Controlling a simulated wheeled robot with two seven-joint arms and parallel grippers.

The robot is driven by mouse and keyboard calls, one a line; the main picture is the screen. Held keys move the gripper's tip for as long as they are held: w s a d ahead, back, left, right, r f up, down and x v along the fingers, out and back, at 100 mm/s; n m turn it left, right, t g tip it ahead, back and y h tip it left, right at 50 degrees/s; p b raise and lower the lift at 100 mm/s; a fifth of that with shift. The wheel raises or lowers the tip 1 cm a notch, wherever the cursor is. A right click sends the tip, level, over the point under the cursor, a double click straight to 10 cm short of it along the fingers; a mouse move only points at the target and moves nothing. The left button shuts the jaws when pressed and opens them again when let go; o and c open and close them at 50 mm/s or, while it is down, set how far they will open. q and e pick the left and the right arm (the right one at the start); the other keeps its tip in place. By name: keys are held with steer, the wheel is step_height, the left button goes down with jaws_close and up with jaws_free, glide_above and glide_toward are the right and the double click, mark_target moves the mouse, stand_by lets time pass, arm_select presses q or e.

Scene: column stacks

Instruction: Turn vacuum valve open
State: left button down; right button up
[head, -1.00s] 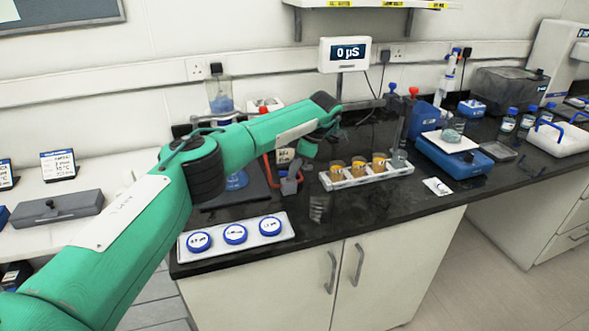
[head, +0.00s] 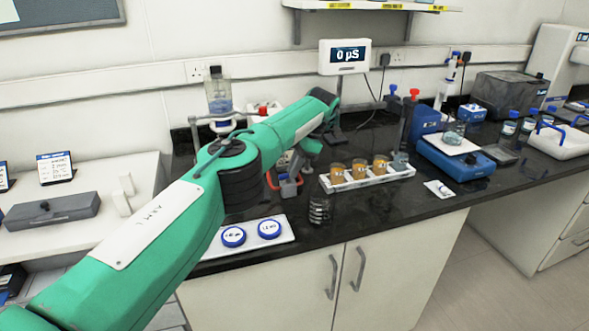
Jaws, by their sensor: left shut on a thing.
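My left arm reaches in from the left across the counter. Its left gripper (head: 291,176) points down behind the tray of lids, beside a red and grey fitting. It is shut on a small part there, apparently the vacuum valve; its shape is too small and too covered to make out. My forearm hides much of the column stand behind it. A clear bottle with blue liquid (head: 219,92) stands above the forearm at the back. My right gripper is not in view.
A white rack with amber beakers (head: 366,180) stands close right of the gripper. A tray with blue-ringed lids (head: 284,242) and a dark coil (head: 319,211) lie in front. A meter (head: 344,57) stands behind. A blue balance (head: 455,160) is farther right.

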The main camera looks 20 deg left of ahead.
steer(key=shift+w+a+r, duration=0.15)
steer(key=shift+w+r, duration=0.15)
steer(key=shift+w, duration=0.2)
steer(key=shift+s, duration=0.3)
arm_select(q)
steer(key=c, duration=1.5)
jaws_free()
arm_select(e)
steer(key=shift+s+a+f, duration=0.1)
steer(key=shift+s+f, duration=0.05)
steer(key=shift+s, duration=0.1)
arm_select(q)
steer(key=shift+r, duration=0.1)
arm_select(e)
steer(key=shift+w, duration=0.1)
